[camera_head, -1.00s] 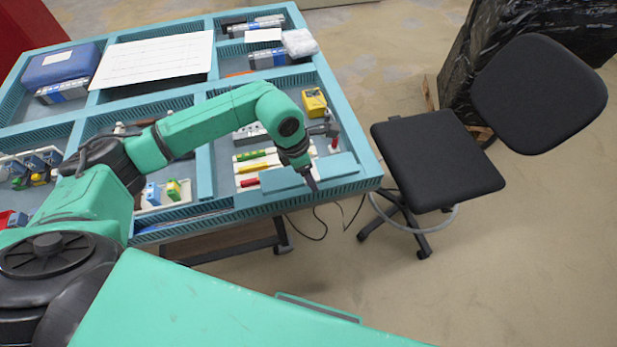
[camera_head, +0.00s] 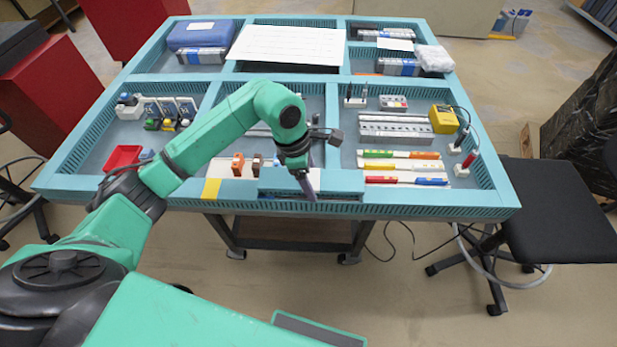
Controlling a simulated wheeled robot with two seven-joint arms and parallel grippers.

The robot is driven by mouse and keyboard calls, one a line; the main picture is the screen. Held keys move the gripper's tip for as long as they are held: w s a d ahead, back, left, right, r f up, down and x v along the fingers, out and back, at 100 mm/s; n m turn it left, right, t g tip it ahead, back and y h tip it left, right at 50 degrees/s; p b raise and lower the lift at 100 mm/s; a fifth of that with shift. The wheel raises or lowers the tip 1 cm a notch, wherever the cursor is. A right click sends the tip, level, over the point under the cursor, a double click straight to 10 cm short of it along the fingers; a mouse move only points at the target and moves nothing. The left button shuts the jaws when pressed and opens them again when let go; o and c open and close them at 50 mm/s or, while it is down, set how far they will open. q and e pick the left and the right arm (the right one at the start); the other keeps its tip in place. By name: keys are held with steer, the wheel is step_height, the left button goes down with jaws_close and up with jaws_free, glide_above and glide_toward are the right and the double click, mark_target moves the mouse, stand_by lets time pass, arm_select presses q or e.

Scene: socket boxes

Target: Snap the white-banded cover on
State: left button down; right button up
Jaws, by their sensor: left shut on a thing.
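My left gripper (camera_head: 307,182) points down over the front edge of the bench, at the right side of the front middle compartment. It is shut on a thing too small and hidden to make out. I cannot pick out a white-banded cover. A grey row of socket boxes (camera_head: 395,128) lies in the front right compartment, to the right of the gripper. Orange, brown and blue pieces (camera_head: 238,165) stand in the middle compartment, left of the gripper. My right gripper is not in view.
The teal bench (camera_head: 440,212) has raised slatted walls and dividers. Coloured strips (camera_head: 402,167), a yellow device (camera_head: 443,119) and cabled plugs (camera_head: 461,170) fill the front right compartment. A red tray (camera_head: 123,158) lies at left. A black chair (camera_head: 556,215) stands at right.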

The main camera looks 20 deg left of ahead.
arm_select(q)
steer(key=f, duration=0.1)
steer(key=f+b, duration=0.1)
steer(key=f, duration=0.2)
steer(key=shift+a+f+b, duration=0.1)
steer(key=shift+a+b, duration=0.15)
steer(key=shift+b, duration=0.15)
steer(key=shift+r, duration=0.2)
steer(key=shift+d, duration=0.1)
steer(key=shift+f, duration=0.1)
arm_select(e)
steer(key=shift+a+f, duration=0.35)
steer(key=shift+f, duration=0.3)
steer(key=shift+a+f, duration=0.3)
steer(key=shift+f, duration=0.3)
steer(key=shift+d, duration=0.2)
arm_select(q)
steer(key=shift+f+b, duration=0.25)
steer(key=shift+b, duration=0.25)
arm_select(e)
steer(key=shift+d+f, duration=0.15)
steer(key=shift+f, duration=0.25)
arm_select(q)
steer(key=shift+s+f+b, duration=0.1)
steer(key=shift+f+b, duration=0.65)
steer(key=shift+b, duration=0.05)
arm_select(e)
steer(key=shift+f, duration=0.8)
